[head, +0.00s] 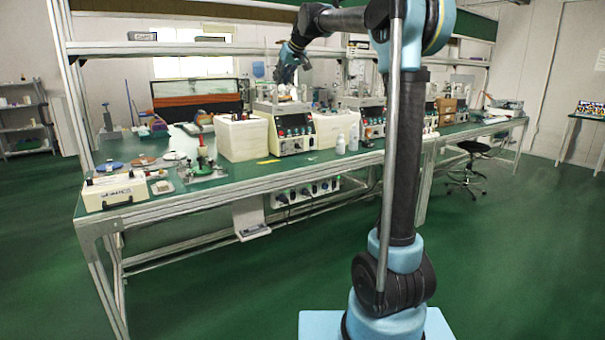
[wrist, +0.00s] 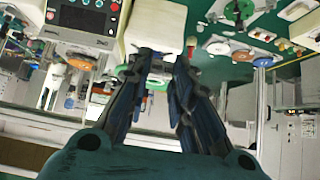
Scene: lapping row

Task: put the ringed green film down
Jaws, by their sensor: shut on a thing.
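My gripper (head: 287,68) is raised above the bench, over the front machine, in the head view. In the wrist view my gripper (wrist: 160,62) points away, with its two dark fingers close together. The front machine (head: 291,130) has a cream body and a dark control panel, also seen in the wrist view (wrist: 84,20). My gripper looks clear of the bench top.
A cream block (head: 241,138) stands left of the machine. Further left are a blue disc (head: 107,166), an orange disc (head: 143,160), a green-and-red fixture (head: 203,158) and a cream box (head: 114,191). Bare bench shows along the front edge.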

